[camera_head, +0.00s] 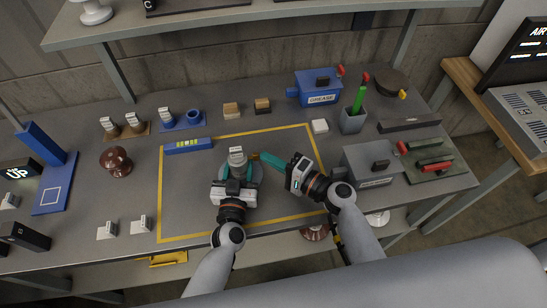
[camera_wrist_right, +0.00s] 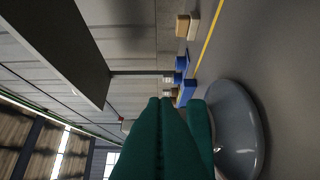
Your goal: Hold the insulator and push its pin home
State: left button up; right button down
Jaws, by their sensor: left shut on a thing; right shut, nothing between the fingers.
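A grey disc-shaped insulator (camera_head: 257,174) with a pale metal cap (camera_head: 237,156) stands inside the yellow outline on the table. My left gripper (camera_head: 238,172) is shut on it, its teal fingers around the part near the cap. My right gripper (camera_head: 263,157) is shut and empty, its fingertips pointing left, close beside the insulator. In the right wrist view, the shut teal fingers (camera_wrist_right: 165,135) partly cover the grey disc (camera_wrist_right: 238,125). I cannot tell whether they touch it. The pin cannot be made out.
A blue level (camera_head: 188,146) lies at the outline's upper left. A brown insulator (camera_head: 116,161) stands left of the outline. A grey box (camera_head: 370,166) sits close right of my right gripper. A grease box (camera_head: 318,88) and a tool cup (camera_head: 352,120) stand behind. The outlined area is otherwise mostly clear.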

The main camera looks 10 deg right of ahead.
pick_arm(q)
jog(key=shift+d+r, duration=0.1)
jog(key=shift+r, duration=0.05)
pick_arm(e)
jog(key=v, duration=1)
pick_arm(q)
jog(key=o, duration=1.1)
jog(key=shift+o, duration=0.2)
